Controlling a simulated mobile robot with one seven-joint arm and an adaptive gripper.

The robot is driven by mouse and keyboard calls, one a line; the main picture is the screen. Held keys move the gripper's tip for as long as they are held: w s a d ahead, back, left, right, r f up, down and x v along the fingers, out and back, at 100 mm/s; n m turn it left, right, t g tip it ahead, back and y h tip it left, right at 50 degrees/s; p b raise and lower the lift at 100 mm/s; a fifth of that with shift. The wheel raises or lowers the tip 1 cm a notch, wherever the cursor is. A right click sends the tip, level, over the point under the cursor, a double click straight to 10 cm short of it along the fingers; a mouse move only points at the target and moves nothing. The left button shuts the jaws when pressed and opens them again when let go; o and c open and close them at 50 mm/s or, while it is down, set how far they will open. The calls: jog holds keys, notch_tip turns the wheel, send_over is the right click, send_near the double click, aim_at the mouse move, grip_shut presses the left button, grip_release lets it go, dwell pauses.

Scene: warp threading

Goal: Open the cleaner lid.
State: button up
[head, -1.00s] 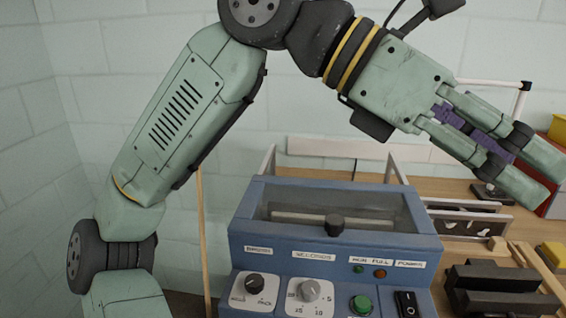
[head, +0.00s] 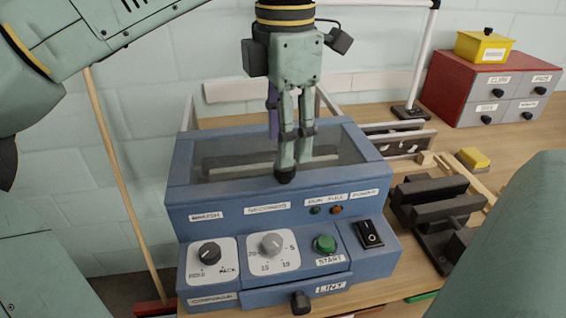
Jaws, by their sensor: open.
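The cleaner (head: 182,205) is a blue machine on the table, with labels, dials and a switch on its front. Its lid (head: 352,158) is a see-through panel on top and lies shut. A dark round lid knob (head: 285,175) sits at the lid's front edge. My gripper (head: 293,165) points straight down over the front of the lid, with its fingertips right at the knob. The fingers are open; I cannot tell whether they touch the knob, and they hide part of it and of the lid.
A lint drawer knob (head: 301,303) and a green start button (head: 324,243) are on the cleaner's front. A dark vise-like block (head: 435,215) stands at right. A red and grey drawer box (head: 490,85) with a yellow bin (head: 483,46) stands behind.

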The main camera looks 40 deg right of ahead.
jog(key=shift+f, duration=2)
jog(key=shift+c, duration=0.2)
grip_shut()
